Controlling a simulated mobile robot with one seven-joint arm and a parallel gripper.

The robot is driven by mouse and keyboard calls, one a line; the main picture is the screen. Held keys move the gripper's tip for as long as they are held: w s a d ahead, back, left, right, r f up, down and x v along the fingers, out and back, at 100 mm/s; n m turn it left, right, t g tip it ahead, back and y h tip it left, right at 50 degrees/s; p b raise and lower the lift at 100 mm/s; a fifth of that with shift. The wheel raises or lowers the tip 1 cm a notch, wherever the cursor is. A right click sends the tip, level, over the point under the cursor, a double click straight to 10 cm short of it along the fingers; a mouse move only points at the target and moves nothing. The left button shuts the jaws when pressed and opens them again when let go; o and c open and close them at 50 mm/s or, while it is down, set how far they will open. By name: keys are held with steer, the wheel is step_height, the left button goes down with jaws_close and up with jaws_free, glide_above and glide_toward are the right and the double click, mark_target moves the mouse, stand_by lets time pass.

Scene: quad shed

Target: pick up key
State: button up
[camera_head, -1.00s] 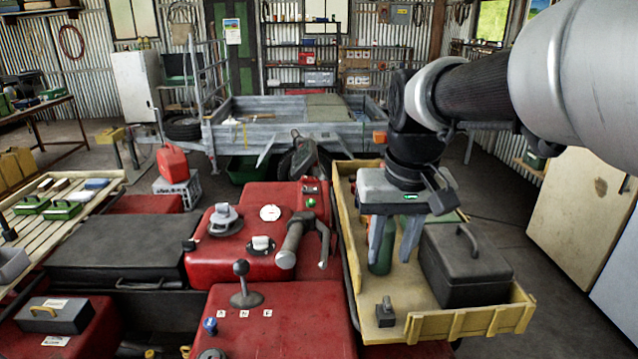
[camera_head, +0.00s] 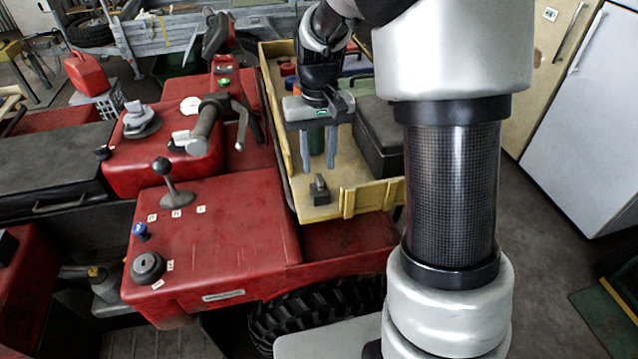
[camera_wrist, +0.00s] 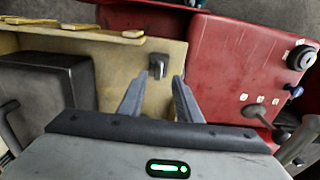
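A small dark grey block with an upright piece on top (camera_head: 319,190) stands in the near end of the yellow wooden tray (camera_head: 362,200). It may be the key or its holder; I cannot tell for sure. It also shows in the wrist view (camera_wrist: 159,67), just beyond my fingertips. My gripper (camera_head: 318,166) is open and empty, with its two fingers pointing down over the tray. In the wrist view my gripper (camera_wrist: 156,80) has its fingers on either side of the line to the block, apart from it.
A dark grey toolbox (camera_head: 378,135) stands in the tray right of my gripper. The red quad body (camera_head: 215,240) with a lever (camera_head: 165,180) and a blue knob (camera_head: 140,231) lies to the left.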

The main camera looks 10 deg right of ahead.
mark_target(319, 177)
steer(key=shift+d+f, duration=0.15)
steer(key=shift+f, duration=3.05)
steer(key=shift+c, duration=0.2)
jaws_close()
